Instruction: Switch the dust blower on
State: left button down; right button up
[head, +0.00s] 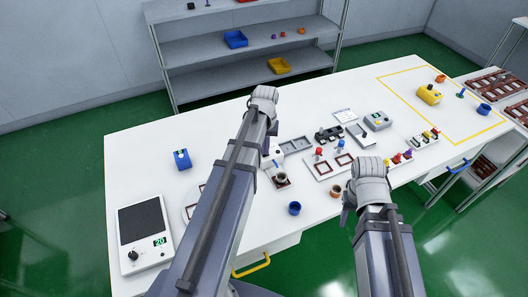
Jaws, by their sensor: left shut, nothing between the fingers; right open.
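No thing in the head view is plainly recognisable as the dust blower. A white unit (294,145) on the table is partly hidden behind my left arm, and a dark cup (281,177) stands on a brown square before it. A small blue box (182,159) with a light top stands left of my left arm. My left gripper (271,129) is shut and empty above the table's middle, its fingers mostly hidden by the arm. My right gripper (347,214) is open at the table's front edge, beside an orange-brown cup (336,191); its fingertips are hard to make out.
A scale-like device (145,234) showing 20 sits front left. A blue cup (294,208) stands near the front edge. Small trays, a grey device (376,119) and coloured knobs crowd the middle right. A yellow object (428,95) lies inside a yellow outline. The table's back left is clear.

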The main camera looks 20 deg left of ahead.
pick_arm(q)
notch_tip(320, 180, up, 7)
jog(key=p, duration=0.7)
jog(key=shift+f, duration=0.1)
pick_arm(e)
notch_tip(320, 180, up, 7)
jog(key=shift+f, duration=0.1)
